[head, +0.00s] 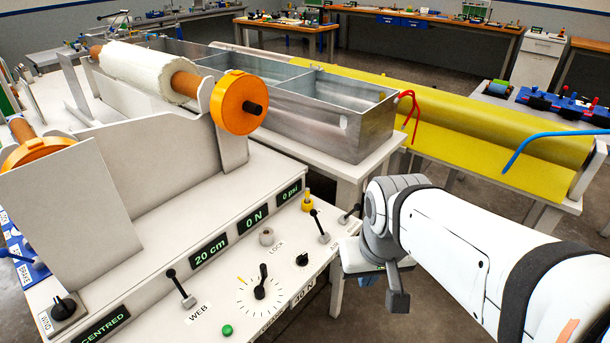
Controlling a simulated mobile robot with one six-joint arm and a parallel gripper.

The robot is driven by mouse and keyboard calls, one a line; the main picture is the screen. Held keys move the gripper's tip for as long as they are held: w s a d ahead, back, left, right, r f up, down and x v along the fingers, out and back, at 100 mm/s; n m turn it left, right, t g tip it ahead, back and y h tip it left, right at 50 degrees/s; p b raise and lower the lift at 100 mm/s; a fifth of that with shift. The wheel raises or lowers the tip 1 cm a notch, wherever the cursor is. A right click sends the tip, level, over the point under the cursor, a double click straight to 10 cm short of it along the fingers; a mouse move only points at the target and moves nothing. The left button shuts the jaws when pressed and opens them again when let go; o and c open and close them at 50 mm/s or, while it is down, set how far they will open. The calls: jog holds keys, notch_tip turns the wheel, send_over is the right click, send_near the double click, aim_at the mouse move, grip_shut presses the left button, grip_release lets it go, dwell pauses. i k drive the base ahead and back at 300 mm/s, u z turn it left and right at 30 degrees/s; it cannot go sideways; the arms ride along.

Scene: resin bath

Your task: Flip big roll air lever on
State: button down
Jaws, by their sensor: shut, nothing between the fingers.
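The white control panel carries several small black-handled levers. One lever (317,223) stands right of the LOCK knob, and its label cannot be read. Another lever (350,214) is at the panel's right end, close to my arm. A third lever (178,287) stands at the WEB label. I cannot tell which is the big roll air lever. A display (290,192) reads 0 psi. My gripper (398,302) is shut and empty, pointing down just right of the panel's right end, apart from the levers. My wrist partly hides it.
A white roll (147,72) with an orange hand wheel (238,103) is above the panel. A metal bath (350,128) and a long yellow roll (470,120) lie behind. A yellow-topped knob (307,203), a black dial (260,292) and a green button (227,330) crowd the panel.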

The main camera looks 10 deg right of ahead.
aim_at(314, 212)
jog(key=z, duration=0.15)
jog(key=i, duration=0.85)
jog(key=u, duration=0.4)
